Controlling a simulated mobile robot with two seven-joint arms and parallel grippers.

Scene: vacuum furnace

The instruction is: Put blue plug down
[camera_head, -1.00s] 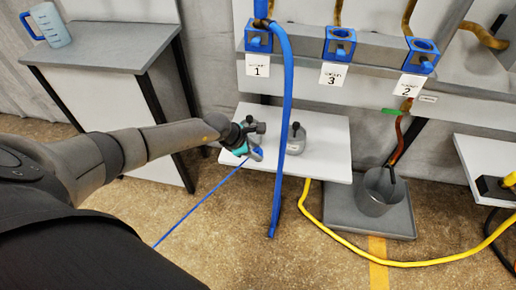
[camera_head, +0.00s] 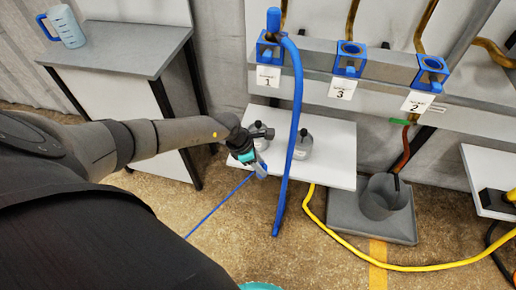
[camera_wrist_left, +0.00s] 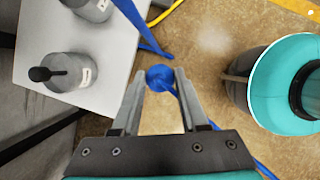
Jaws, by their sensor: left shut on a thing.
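My left gripper (camera_head: 260,170) is shut on the blue plug, at the front left edge of the white shelf in the head view. In the left wrist view the round blue plug (camera_wrist_left: 160,77) sits between the fingertips (camera_wrist_left: 160,88), above the brown floor and beside the shelf. A thin blue cable (camera_head: 215,210) runs from near the gripper down to the floor. In the head view the plug is small and partly hidden by the gripper. My right gripper is not in view.
The white shelf (camera_head: 335,172) carries grey weights with black knobs (camera_head: 303,145). A thick blue hose (camera_head: 290,150) hangs in front of it. Blue holders (camera_head: 351,58) labelled 1, 3 and 2 line the rail above. A grey bucket (camera_head: 378,203) stands to the right.

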